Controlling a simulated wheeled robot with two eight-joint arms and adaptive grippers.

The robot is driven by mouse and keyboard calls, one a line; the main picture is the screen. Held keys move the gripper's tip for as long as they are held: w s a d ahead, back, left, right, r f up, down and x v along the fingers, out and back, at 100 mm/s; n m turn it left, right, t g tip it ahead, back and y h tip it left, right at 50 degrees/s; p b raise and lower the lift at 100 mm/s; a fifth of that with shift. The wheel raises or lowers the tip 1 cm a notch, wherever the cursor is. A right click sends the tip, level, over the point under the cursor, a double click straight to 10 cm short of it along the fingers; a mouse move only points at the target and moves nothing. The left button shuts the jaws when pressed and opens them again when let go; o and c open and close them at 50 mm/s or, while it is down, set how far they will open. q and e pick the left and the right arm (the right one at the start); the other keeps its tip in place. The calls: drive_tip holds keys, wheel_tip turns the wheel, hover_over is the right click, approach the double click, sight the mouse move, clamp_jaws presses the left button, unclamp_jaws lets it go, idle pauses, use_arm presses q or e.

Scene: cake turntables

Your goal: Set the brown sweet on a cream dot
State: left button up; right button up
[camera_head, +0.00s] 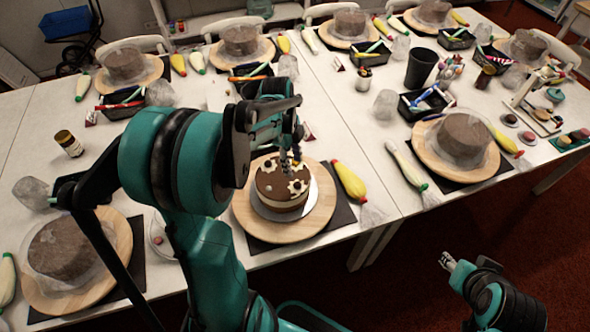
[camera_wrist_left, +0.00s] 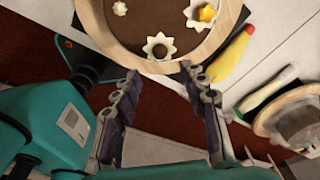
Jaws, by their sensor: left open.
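A brown-topped cake (camera_head: 283,200) with cream dots stands on a round wooden turntable (camera_head: 240,217). In the left wrist view the turntable rim (camera_wrist_left: 232,40) and the cake top (camera_wrist_left: 133,32) show. One cream dot (camera_wrist_left: 158,46) has a dark brown centre; I cannot tell whether that is the brown sweet. Another cream dot (camera_wrist_left: 193,18) bears a yellow star, and a small one (camera_wrist_left: 119,8) looks bare. My left gripper (camera_wrist_left: 160,92) is open and empty, its fingertips close to the cake edge. My right gripper (camera_head: 447,262) is low at the right, apart from the table.
A small plate (camera_head: 160,238) with a reddish sweet sits left of the turntable, partly behind my left arm. A yellow piping bag (camera_head: 349,181) lies right of it. Other turntables with covered cakes (camera_head: 462,137) crowd the table. Red floor lies below the front edge.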

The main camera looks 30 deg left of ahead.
use_arm(q)
drive_tip(key=s+d+r+n+t+y, duration=0.1)
drive_tip(key=s+d+r+n+t, duration=0.2)
drive_tip(key=n, duration=0.5)
drive_tip(key=s+d+r+n+t, duration=0.4)
drive_tip(key=s+d+r+n, duration=0.1)
drive_tip(key=s+d+n, duration=0.3)
drive_tip(key=shift+d+r+n+y, duration=0.2)
drive_tip(key=shift+d+n+y, duration=0.25)
drive_tip(key=shift+d, duration=0.25)
drive_tip(key=shift+w, duration=0.1)
